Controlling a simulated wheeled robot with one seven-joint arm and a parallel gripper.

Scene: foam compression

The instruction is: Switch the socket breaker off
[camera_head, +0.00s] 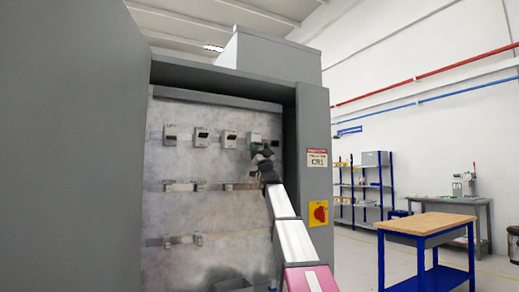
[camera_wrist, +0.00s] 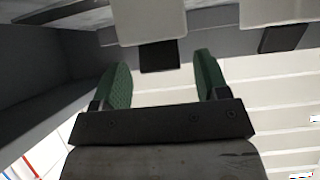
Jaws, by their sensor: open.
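The open grey cabinet shows a top row of pale breakers: the far left one (camera_head: 170,135), a second (camera_head: 201,137), a third (camera_head: 230,139) and the rightmost (camera_head: 255,139). Their labels are too small to read, so I cannot tell which is the socket breaker. My gripper (camera_head: 262,151) is at the rightmost breaker, partly covering it. In the wrist view my gripper (camera_wrist: 162,72) is open, its green fingertips either side of a black lever (camera_wrist: 160,56) under a pale breaker body (camera_wrist: 150,20). Contact with the lever cannot be told. Another black lever (camera_wrist: 283,38) shows at the right.
Lower rails carry more small devices (camera_head: 180,187). The cabinet's right side wall (camera_head: 314,200) stands close to my arm and bears a red rotary switch (camera_head: 318,212). The open door (camera_head: 70,150) fills the left. A workbench (camera_head: 427,222) stands outside at the right.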

